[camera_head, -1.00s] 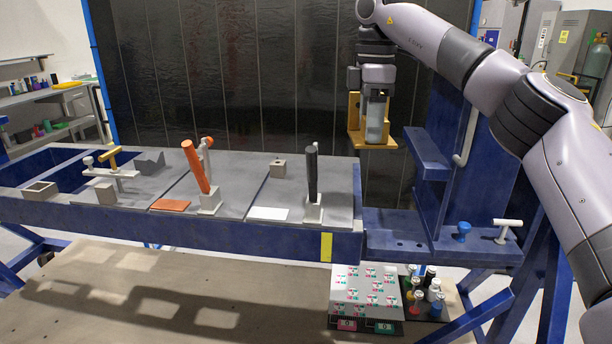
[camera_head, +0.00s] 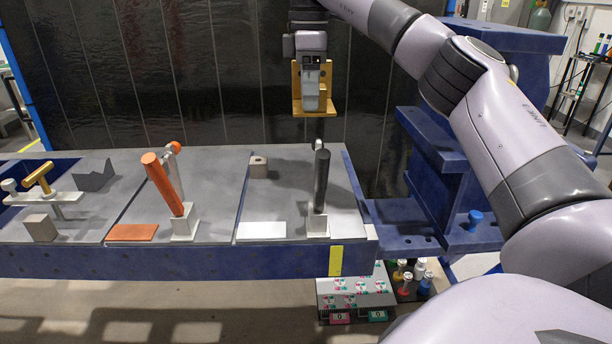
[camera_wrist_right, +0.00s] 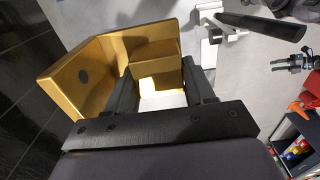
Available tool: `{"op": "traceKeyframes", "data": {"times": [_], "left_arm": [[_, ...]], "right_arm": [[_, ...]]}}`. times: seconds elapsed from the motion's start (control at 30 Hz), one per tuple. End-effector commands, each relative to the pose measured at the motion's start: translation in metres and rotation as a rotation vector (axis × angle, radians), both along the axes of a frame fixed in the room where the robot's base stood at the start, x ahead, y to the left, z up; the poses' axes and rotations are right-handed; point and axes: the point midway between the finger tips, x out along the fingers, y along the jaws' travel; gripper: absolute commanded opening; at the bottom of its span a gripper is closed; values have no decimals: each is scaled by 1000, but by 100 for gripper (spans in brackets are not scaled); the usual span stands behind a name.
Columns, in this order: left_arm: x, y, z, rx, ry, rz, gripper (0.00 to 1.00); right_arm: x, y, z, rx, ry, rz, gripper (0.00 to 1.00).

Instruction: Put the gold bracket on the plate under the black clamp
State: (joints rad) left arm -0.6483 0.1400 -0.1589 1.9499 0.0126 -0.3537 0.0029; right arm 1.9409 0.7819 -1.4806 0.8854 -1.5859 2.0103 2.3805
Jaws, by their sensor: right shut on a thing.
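The gold bracket (camera_head: 327,84) is an L-shaped piece held up in the air behind and above the table, near the black clamp. My right gripper (camera_head: 311,100) points down and is shut on it. In the right wrist view the bracket (camera_wrist_right: 92,78) sits between the fingers of the gripper (camera_wrist_right: 163,92). The black clamp (camera_head: 321,180) has its dark handle upright on a light base. It also shows in the right wrist view (camera_wrist_right: 262,24). A white plate (camera_head: 262,230) lies on the table to the left of the clamp's base. My left gripper is not in view.
An orange clamp (camera_head: 163,185) with an orange plate (camera_head: 132,232) stands to the left. A blue stand (camera_head: 440,150) rises right of the table. A grey block (camera_head: 41,228) is at far left.

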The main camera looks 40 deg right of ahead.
Motion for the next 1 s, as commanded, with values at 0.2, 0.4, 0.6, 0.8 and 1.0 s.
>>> {"op": "traceKeyframes", "data": {"times": [0.2,0.4,0.6,0.8,1.0], "left_arm": [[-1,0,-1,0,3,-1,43],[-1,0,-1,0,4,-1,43],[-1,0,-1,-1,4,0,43],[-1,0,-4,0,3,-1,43],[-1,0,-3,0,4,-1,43]], "right_arm": [[0,0,-33,1,2,0,3],[0,0,-60,1,1,-1,3],[0,0,-85,1,-1,0,3],[-1,-1,-118,0,0,-3,3],[-1,-1,-141,-1,-3,-4,3]]}}
